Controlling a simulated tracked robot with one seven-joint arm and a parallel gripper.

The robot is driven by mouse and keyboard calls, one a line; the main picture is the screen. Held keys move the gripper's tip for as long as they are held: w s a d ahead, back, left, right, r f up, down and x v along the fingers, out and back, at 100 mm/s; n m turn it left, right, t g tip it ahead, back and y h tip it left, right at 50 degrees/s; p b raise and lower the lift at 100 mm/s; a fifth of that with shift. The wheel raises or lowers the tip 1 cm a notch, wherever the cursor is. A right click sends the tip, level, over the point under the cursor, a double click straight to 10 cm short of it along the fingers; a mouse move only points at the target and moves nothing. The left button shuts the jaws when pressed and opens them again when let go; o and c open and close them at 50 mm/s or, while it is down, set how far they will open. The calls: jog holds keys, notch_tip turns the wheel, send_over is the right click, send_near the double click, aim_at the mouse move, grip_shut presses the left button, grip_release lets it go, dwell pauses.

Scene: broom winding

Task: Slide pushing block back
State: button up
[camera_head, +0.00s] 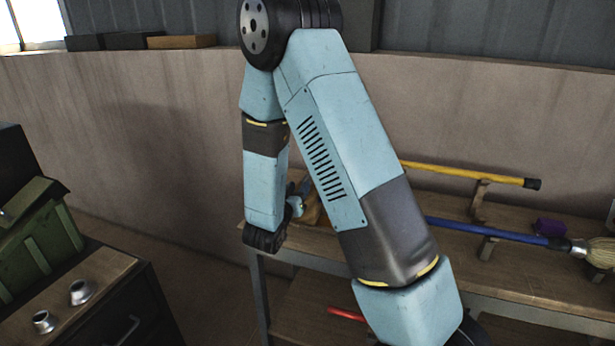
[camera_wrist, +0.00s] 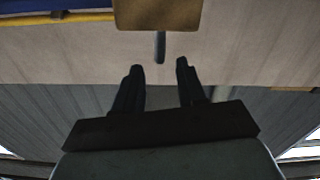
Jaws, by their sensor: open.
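A tan wooden block (camera_wrist: 157,14), which looks like the pushing block, shows at the top of the wrist view. A short dark peg (camera_wrist: 160,47) sticks out from it toward my gripper. My gripper (camera_wrist: 159,66) is open and empty, its two dark fingers apart. The peg end is roughly in line with the gap between the fingertips, and I see no contact. In the head view my gripper is mostly hidden behind my arm. A small brown piece (camera_head: 313,211) there, beside my arm at the bench's left end, may be the same block.
The workbench (camera_head: 540,272) carries a yellow pole (camera_head: 465,174) and a blue-handled broom (camera_head: 490,232) on wooden supports. A purple object (camera_head: 550,227) lies between them. A green crate (camera_head: 38,243) and two metal cups (camera_head: 80,292) are at left. A wall (camera_head: 150,140) stands behind.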

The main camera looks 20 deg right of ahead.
aim_at(308, 173)
jog(key=x, duration=0.9)
jog(key=shift+c, duration=0.4)
grip_shut()
